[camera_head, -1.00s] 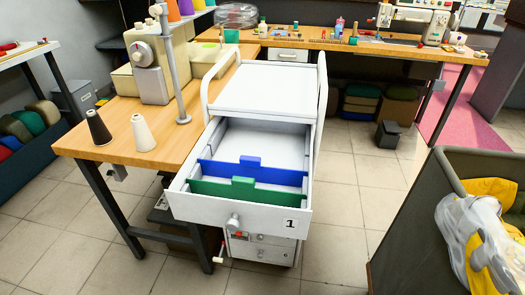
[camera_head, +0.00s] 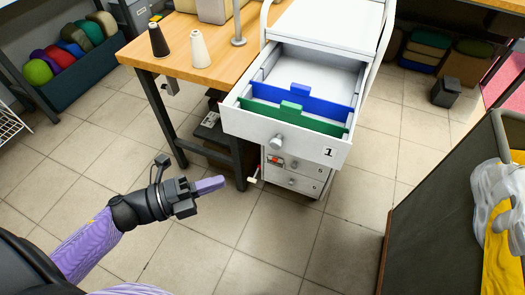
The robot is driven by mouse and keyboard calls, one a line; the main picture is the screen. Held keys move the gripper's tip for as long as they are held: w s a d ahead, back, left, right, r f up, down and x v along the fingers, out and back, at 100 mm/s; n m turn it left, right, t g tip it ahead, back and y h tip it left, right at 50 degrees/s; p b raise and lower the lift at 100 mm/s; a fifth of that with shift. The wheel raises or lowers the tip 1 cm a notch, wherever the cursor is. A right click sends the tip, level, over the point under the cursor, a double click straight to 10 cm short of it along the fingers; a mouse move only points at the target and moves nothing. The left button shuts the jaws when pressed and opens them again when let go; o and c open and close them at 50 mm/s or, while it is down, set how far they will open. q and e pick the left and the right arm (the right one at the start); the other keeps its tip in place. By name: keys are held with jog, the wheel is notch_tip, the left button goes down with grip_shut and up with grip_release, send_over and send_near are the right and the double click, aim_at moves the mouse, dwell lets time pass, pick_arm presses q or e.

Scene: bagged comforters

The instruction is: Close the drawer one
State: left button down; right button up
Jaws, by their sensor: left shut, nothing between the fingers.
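Drawer one (camera_head: 303,143), a white drawer with a round grey knob (camera_head: 277,143) and a "1" label, is pulled well out of the white cabinet (camera_head: 325,25). A blue divider (camera_head: 302,101) and a green divider (camera_head: 292,117) stand in it. My left gripper (camera_head: 222,183) is shut and empty, in front of the cabinet, below and to the left of the drawer front in the picture, apart from it. My right gripper is not in view.
Lower drawers (camera_head: 291,179) of the cabinet are shut. A wooden table (camera_head: 180,42) with two thread cones stands to the left. A dark bin (camera_head: 440,215) with bagged items is at the right. Tiled floor (camera_head: 330,240) is clear in front.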

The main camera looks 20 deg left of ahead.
aim_at(279, 148)
pick_arm(q)
jog(key=w+d+b, duration=0.2)
jog(key=w+d, duration=0.4)
jog(key=w, duration=0.4)
jog(key=shift+d, duration=0.2)
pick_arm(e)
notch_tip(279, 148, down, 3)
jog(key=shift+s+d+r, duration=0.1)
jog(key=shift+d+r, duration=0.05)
pick_arm(q)
jog(key=shift+w+f+b, duration=0.1)
jog(key=shift+b, duration=0.2)
